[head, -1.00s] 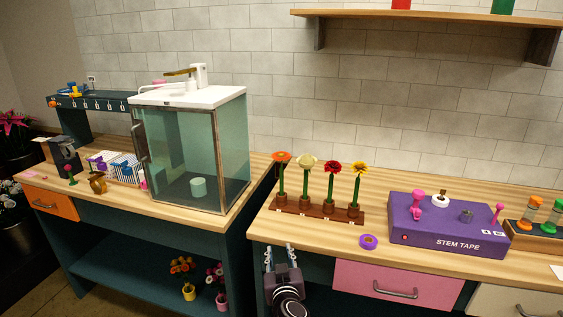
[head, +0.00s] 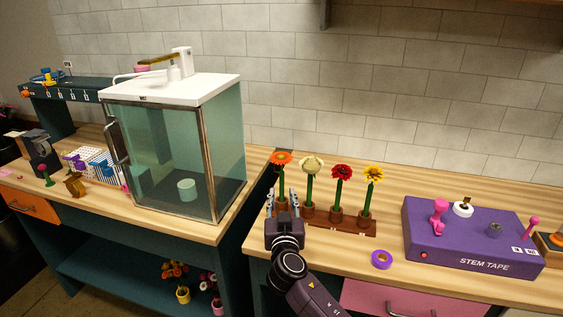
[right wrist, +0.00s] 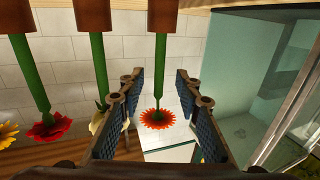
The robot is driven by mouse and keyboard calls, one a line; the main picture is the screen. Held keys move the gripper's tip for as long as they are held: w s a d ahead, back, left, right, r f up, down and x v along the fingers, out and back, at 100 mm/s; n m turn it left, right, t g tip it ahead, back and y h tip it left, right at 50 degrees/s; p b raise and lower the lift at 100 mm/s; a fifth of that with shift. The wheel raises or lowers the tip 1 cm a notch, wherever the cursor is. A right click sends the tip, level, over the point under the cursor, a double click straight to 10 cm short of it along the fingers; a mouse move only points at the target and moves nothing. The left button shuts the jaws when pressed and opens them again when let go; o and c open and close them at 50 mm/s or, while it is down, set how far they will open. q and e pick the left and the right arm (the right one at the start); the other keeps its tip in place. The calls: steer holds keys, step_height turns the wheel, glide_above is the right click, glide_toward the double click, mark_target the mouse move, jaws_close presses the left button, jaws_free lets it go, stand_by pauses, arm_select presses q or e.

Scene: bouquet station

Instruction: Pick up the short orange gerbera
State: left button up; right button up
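The orange gerbera (head: 281,158) stands upright on a green stem at the left end of the brown wooden rack (head: 356,227). My right gripper (head: 281,203) is in front of it, low on the stem, with its fingers pointing up in the head view. In the right wrist view the picture is inverted: the orange bloom (right wrist: 157,118) and its stem (right wrist: 160,62) show in the gap between the two blue-padded fingers (right wrist: 159,82). The fingers are apart and do not visibly touch the stem. My left gripper is not in view.
Cream (head: 312,164), red (head: 342,172) and yellow (head: 374,173) flowers stand to the right in the same rack. A purple tape roll (head: 381,259) and the purple stem tape box (head: 470,236) lie further right. A glass cabinet (head: 180,150) stands to the left.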

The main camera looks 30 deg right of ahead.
mark_target(282, 185)
steer(key=shift+w+d+r+p, duration=0.45)
steer(key=shift+w+r+p, duration=0.1)
steer(key=shift+w, duration=0.1)
steer(key=p+x, duration=0.1)
steer(key=x, duration=0.2)
steer(key=shift+w+d+f, duration=0.2)
steer(key=shift+w+d, duration=0.1)
steer(key=shift+w, duration=0.25)
steer(key=c, duration=0.8)
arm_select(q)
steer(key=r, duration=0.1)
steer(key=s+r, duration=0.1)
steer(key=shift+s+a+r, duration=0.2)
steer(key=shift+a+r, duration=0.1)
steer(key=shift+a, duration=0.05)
arm_select(e)
jaws_close()
